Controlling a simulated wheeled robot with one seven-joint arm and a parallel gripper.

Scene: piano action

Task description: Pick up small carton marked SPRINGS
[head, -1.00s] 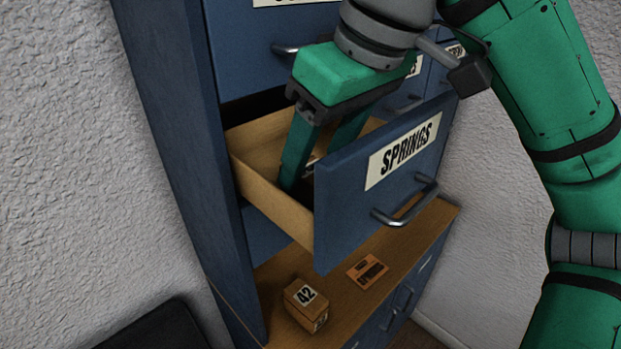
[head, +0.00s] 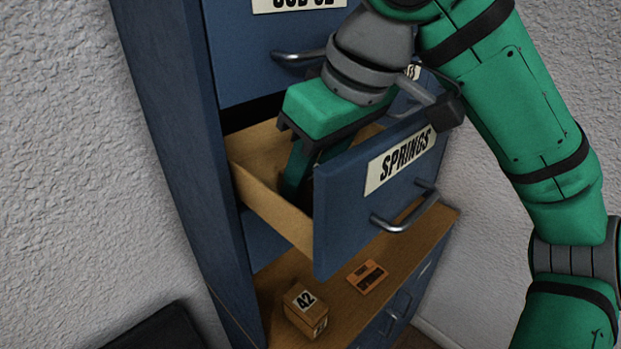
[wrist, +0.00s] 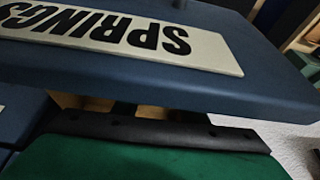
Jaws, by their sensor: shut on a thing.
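My gripper (head: 302,174) reaches down into the open drawer (head: 268,208) marked SPRINGS, behind its blue front. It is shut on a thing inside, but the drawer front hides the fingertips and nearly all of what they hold. I take it to be the small carton, though no marking on it can be read now. In the wrist view the drawer's label (wrist: 120,35) shows upside down above my gripper's green body (wrist: 150,160), and the held thing is not visible.
The drawer front has a metal handle (head: 405,208). A closed drawer (head: 270,55) is above. A dark surface (head: 155,330) is at lower left.

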